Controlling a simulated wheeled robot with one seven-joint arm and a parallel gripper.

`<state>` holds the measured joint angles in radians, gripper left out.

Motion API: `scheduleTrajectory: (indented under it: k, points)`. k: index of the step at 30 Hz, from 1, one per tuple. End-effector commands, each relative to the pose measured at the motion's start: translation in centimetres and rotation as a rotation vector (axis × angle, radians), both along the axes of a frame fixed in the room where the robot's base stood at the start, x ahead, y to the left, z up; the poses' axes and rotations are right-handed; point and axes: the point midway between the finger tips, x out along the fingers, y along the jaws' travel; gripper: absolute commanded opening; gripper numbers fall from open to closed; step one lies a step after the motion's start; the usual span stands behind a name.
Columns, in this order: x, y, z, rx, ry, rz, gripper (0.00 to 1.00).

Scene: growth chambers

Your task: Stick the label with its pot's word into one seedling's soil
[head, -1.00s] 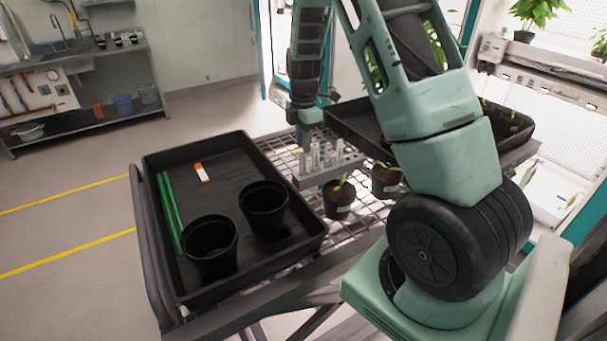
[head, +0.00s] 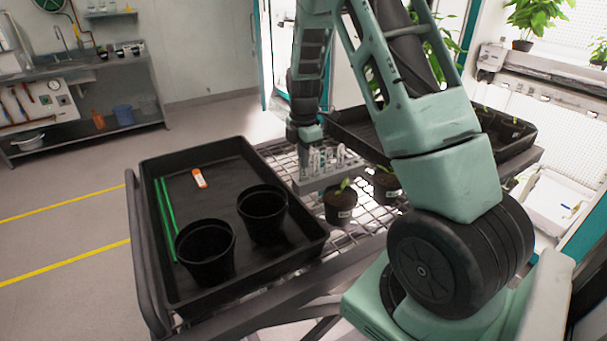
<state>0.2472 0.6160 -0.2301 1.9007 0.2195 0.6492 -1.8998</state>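A grey rack (head: 320,178) with several upright pale labels (head: 335,157) stands on the wire cart top. Any words on them are too small to read. A dark pot (head: 338,210) with a green seedling (head: 344,186) and a small white tag on its side stands just right of the rack. A second seedling pot (head: 386,186) stands behind it, partly covered by my arm. My gripper (head: 306,148) points down at the rack's left end, by the labels. Its fingertips are too small and crowded to show whether they are open or hold a label.
A black tray (head: 215,165) at the left holds two empty pots (head: 206,250), (head: 262,215), green sticks (head: 165,218) and an orange-and-white item (head: 200,178). Another black tray (head: 355,125) lies behind my arm. Bare wire mesh shows around the rack.

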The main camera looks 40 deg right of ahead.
Motion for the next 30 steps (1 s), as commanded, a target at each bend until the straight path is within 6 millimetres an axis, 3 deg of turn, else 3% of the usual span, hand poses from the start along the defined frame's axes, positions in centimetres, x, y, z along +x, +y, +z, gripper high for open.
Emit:
scheduleTrajectory:
  k: [30]
  points:
    - [0.0, -0.1, 5.7, 0.0, -0.001, -0.001, 0.0]
